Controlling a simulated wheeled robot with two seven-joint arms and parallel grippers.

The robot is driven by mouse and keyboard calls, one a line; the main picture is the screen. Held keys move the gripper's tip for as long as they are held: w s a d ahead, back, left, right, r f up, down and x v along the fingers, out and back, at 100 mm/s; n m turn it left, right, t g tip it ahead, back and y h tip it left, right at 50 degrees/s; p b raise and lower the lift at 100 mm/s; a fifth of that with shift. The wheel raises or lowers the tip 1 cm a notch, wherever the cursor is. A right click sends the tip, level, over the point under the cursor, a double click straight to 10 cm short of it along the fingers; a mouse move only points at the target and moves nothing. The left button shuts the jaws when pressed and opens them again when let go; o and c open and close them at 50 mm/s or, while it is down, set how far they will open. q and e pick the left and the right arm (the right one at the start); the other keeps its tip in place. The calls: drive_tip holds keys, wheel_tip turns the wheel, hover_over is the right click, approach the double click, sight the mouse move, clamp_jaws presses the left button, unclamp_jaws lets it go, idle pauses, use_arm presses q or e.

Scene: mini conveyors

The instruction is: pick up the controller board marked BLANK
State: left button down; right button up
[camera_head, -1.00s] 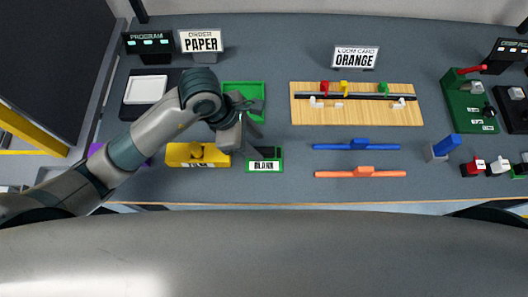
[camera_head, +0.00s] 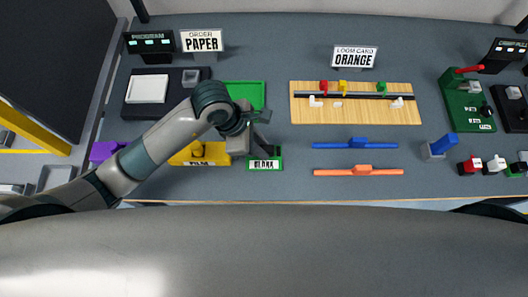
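The controller board marked BLANK (camera_head: 264,164) is a small green board with a white label and a dark part behind the label. It lies on the grey table left of centre in the head view. My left gripper (camera_head: 266,142) is over the far edge of this board and hides part of it. I cannot tell whether its fingers touch the board or how far apart they are. My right gripper is not in view.
A yellow board (camera_head: 198,163), its label partly readable, lies left of BLANK, and a purple one (camera_head: 105,151) further left. A green tray (camera_head: 245,92) lies behind. Blue (camera_head: 330,146) and orange (camera_head: 330,172) bars lie to the right.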

sight(271, 150)
use_arm(q)
drive_tip(key=shift+r, duration=0.1)
